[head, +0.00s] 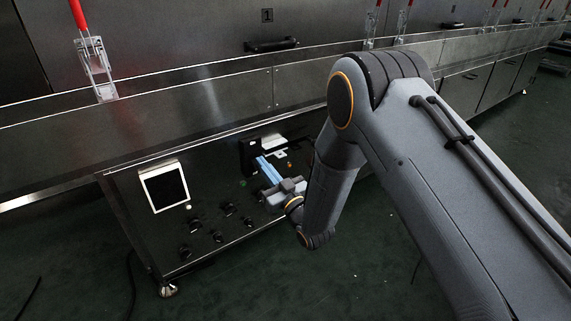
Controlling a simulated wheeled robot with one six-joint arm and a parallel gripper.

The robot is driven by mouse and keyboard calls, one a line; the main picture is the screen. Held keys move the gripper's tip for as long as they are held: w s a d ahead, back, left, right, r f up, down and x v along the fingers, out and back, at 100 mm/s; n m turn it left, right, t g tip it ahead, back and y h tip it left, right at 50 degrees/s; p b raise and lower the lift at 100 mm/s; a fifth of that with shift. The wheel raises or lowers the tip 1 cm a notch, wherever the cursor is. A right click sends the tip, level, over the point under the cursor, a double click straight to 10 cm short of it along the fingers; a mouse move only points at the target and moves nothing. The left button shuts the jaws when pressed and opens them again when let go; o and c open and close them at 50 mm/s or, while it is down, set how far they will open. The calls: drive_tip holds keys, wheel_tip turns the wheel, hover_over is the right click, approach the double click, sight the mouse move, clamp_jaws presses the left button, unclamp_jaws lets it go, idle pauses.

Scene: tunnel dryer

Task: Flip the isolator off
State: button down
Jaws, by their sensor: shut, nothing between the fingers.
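My gripper (261,162) has pale blue fingers and reaches the right part of the dark control panel (150,235). The fingers are shut with nothing between them. Their tips are at or very near a black block (246,152) on the panel, which looks like the isolator. I cannot tell whether they touch it. The block's lever position is too small and partly hidden to read. A light grey part (273,141) shows just right of the block, partly behind the gripper.
A white-framed screen (164,186) sits at the panel's left, with several dark knobs (228,209) below and right of it. A small orange light (290,165) is right of the fingers. A steel ledge (200,112) runs above the panel. Red-handled clamps (94,62) line the dryer. Dark green floor is open in front.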

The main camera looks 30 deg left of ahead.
drive_tip(key=s+d+f+b, duration=0.1)
drive_tip(key=s+d+f, duration=0.2)
drive_tip(key=d+f, duration=0.2)
wheel_tip(320, 180, down, 2)
drive_tip(key=shift+d+f, duration=0.1)
drive_tip(key=shift+d, duration=0.2)
idle(0.6)
